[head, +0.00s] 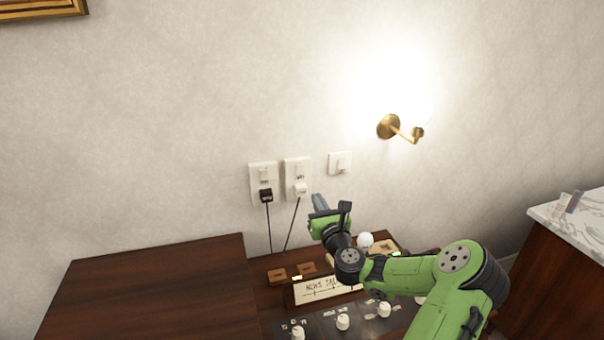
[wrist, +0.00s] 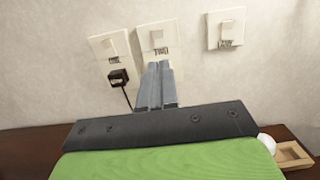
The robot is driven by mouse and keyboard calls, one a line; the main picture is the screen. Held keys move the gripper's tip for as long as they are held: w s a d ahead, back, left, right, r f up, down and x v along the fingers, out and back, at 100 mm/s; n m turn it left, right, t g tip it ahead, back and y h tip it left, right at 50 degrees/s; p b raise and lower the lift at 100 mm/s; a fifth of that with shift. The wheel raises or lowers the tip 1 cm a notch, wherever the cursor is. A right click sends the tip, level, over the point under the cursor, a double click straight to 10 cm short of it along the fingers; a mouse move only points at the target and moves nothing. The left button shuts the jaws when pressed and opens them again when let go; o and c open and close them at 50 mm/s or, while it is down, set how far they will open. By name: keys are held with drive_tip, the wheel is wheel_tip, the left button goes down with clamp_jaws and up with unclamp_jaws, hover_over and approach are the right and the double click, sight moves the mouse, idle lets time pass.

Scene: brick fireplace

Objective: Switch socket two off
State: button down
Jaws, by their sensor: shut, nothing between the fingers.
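Two tall white sockets are side by side on the wall, each with a rocker switch above its plug. The left socket (head: 263,180) holds a black plug (head: 266,195). The right socket (head: 298,173) holds a white plug (head: 300,189). A separate white wall switch (head: 340,163) is to their right. In the wrist view the left socket (wrist: 110,50), right socket (wrist: 158,38) and wall switch (wrist: 227,28) all show. My gripper (head: 317,198) is shut and empty, below and right of the right socket. In the wrist view its fingertips (wrist: 159,66) cover that socket's lower part and plug.
A dark wooden cabinet (head: 150,290) stands below. A panel with white knobs (head: 343,321), a lettered sign (head: 318,289) and small wooden pieces (head: 277,275) are under my arm. A lit wall lamp (head: 389,126) is to the right. Black cords hang from the plugs.

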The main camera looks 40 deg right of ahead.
sight(301, 167)
drive_tip(key=x, duration=1.3)
drive_tip(key=shift+w, duration=0.2)
drive_tip(key=shift+r+p, duration=0.15)
drive_tip(key=shift+p, duration=0.2)
